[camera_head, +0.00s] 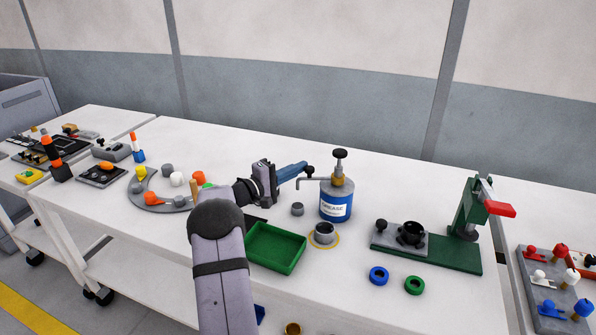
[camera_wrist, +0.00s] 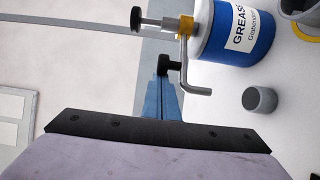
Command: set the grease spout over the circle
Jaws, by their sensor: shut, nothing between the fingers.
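The grease can (camera_head: 335,207) is blue with a white label and stands upright on the table. It has a yellow collar and a black-topped pump (camera_head: 340,156). Its thin grey spout (camera_head: 311,181) points left in the head view, its end bent down. The spout (camera_wrist: 186,68) also shows in the wrist view. The yellow circle (camera_head: 336,242) lies on the table in front of the can, with a grey cup inside it; the spout end is away from it. My gripper (camera_head: 309,169) is shut and empty, its black tips close beside the spout; whether they touch is unclear.
A small grey cylinder (camera_head: 297,209) stands left of the can. A green tray (camera_head: 276,249) is left of the circle. A green base with a clamp stand (camera_head: 466,215) is at the right. Blue (camera_head: 378,275) and green (camera_head: 414,285) rings lie in front.

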